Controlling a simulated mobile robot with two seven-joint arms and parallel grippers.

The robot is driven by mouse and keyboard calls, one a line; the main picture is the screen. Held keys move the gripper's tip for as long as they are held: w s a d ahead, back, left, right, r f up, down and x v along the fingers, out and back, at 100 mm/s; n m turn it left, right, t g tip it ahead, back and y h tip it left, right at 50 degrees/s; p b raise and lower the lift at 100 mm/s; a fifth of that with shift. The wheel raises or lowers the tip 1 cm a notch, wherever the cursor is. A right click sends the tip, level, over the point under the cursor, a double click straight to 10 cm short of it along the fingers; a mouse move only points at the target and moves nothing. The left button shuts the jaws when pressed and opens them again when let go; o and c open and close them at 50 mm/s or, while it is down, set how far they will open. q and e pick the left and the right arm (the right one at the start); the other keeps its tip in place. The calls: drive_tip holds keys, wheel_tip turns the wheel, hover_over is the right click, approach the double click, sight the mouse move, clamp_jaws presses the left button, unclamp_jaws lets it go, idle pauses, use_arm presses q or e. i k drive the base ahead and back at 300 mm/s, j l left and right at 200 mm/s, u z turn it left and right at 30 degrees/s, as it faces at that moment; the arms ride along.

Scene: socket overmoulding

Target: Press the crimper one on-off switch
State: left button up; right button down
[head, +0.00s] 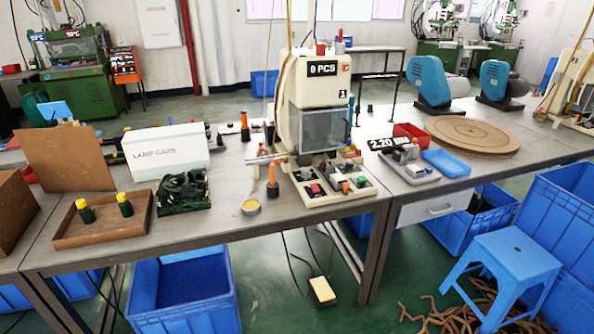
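The crimper marked 1 (297,108) stands on the middle of the long table, a cream machine with a black "0 PCS" display (322,69) and a clear guard (324,130) at its front. A low pale control plate (333,197) lies at its foot near the table's front edge. A small red part (315,188) on a box sits at the plate's left, with small orange and green parts further right. Which of these is the on-off switch is too small to tell, and so is its position. Neither gripper shows in the head view.
An upright black-and-orange tool (272,183) and a small yellow-topped tin (251,207) stand left of the plate. A white "LAMP CAPS" box (166,151) is further left. Right are a grey unit (411,169), a blue tray (446,163) and round brown board (472,136).

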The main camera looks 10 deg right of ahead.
sight(316, 189)
drive_tip(key=i+j, duration=0.2)
drive_tip(key=i, duration=0.25)
drive_tip(key=i+j+u, duration=0.15)
drive_tip(key=i, duration=0.25)
drive_tip(key=i+j, duration=0.2)
drive_tip(key=i, duration=0.25)
drive_tip(key=u, duration=0.05)
